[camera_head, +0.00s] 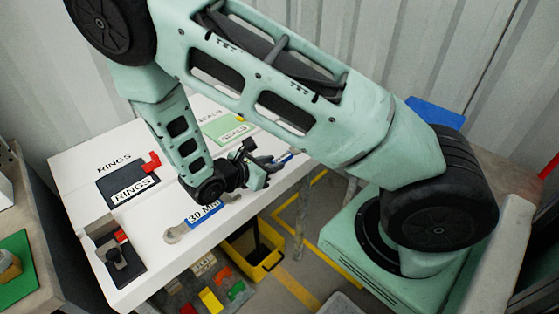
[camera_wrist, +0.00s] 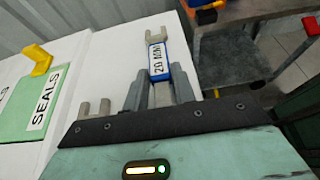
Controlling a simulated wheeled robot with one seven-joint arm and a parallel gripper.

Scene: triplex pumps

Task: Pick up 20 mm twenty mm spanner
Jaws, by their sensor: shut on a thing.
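The 20 mm spanner (camera_wrist: 158,60) has a blue-edged label reading "20 MM" and a grey open jaw at its far end. In the wrist view it lies between the two fingers of my gripper (camera_wrist: 160,82), which is shut on it. A second grey forked end shows left of the fingers, near the gripper body. In the head view my gripper (camera_head: 262,172) is over the front right edge of the white table, with the spanner's blue label (camera_head: 283,159) to its right. The 30 mm spanner (camera_head: 204,213) lies on the table, left of my gripper.
The white table (camera_head: 75,165) holds a black "RINGS" mat (camera_head: 128,185) with a red piece and a green "SEALS" mat (camera_head: 226,126) with a yellow piece. A yellow bin (camera_head: 252,252) stands below the table's front edge.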

